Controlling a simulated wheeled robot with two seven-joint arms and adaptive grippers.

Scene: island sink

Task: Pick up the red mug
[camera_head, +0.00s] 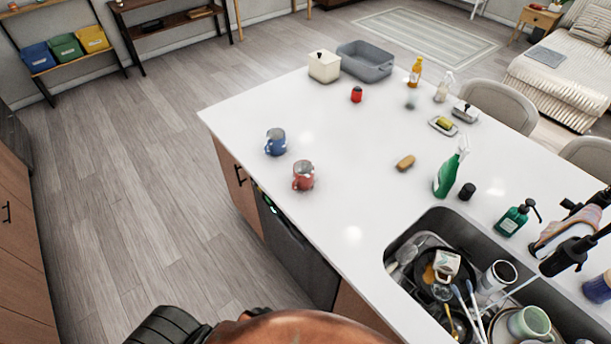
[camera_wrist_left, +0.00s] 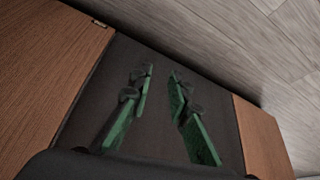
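The red mug (camera_head: 303,176) stands on the white island counter (camera_head: 345,215), near its left edge, in the head view. A blue mug (camera_head: 276,142) stands just behind it, apart from it. My left gripper (camera_wrist_left: 160,78) shows in the left wrist view with its two green fingers spread apart and nothing between them. It faces a dark panel between wooden cabinet fronts, and no mug shows in that view. The left fingers are not visible in the head view. My right gripper is in neither view.
The sink (camera_head: 425,222) at the lower right holds several dishes. The counter around the red mug is clear.

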